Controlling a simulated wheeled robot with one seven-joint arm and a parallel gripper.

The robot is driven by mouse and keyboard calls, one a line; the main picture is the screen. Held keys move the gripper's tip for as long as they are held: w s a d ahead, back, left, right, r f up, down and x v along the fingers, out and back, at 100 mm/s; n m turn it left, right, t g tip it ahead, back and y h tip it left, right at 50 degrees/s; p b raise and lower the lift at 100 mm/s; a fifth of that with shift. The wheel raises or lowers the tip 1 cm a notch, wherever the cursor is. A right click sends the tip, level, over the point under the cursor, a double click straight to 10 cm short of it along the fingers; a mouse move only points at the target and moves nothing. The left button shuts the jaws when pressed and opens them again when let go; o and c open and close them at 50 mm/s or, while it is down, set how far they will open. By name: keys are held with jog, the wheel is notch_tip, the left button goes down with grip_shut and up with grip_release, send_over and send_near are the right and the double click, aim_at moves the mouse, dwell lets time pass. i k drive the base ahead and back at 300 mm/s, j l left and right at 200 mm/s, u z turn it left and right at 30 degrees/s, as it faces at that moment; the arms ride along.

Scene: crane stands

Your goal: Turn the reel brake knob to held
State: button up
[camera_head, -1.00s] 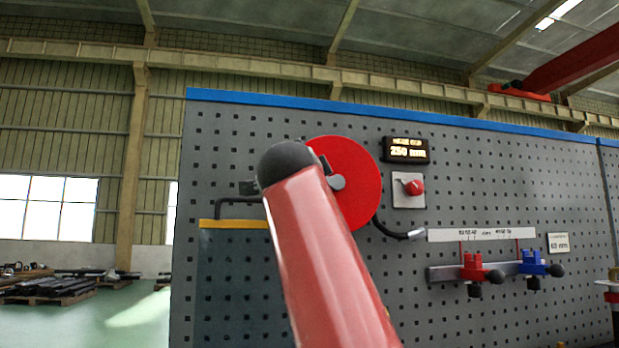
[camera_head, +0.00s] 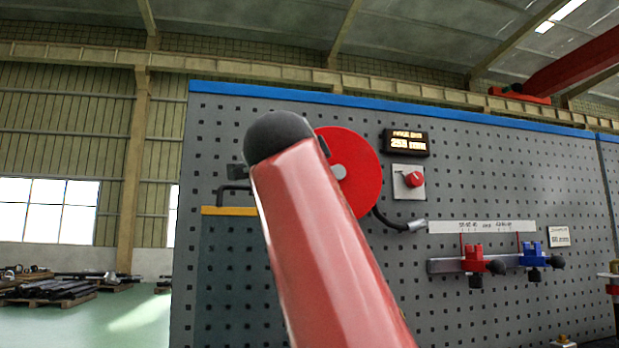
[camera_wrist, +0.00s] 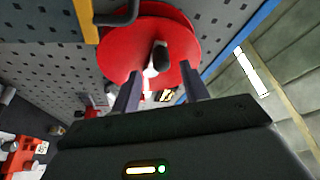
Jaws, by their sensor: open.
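The red reel brake knob (camera_head: 414,179) sits on a pale square plate (camera_head: 401,192) on the pegboard, just under a lit display (camera_head: 405,143). Its marking is too small to read. The red reel (camera_head: 358,172) is to its left, partly hidden by my red arm. In the wrist view the reel (camera_wrist: 125,45) fills the upper middle, with a dark handle (camera_wrist: 162,56) standing out from it. My gripper (camera_wrist: 160,88) is open, its two fingers apart in front of the reel's lower edge, nothing seen between them in grip. In the head view it is hidden behind my arm.
A black hose (camera_head: 390,221) curves from the reel toward a white scale strip (camera_head: 482,227). A red clamp (camera_head: 474,259) and a blue clamp (camera_head: 535,256) sit on a rail below it. A bracket (camera_head: 232,188) juts out left of the reel.

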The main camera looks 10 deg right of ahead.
aim_at(415, 179)
jog(key=k+j, duration=0.25)
jog(key=k, duration=0.2)
jog(key=k+j, duration=0.3)
jog(key=k, duration=0.2)
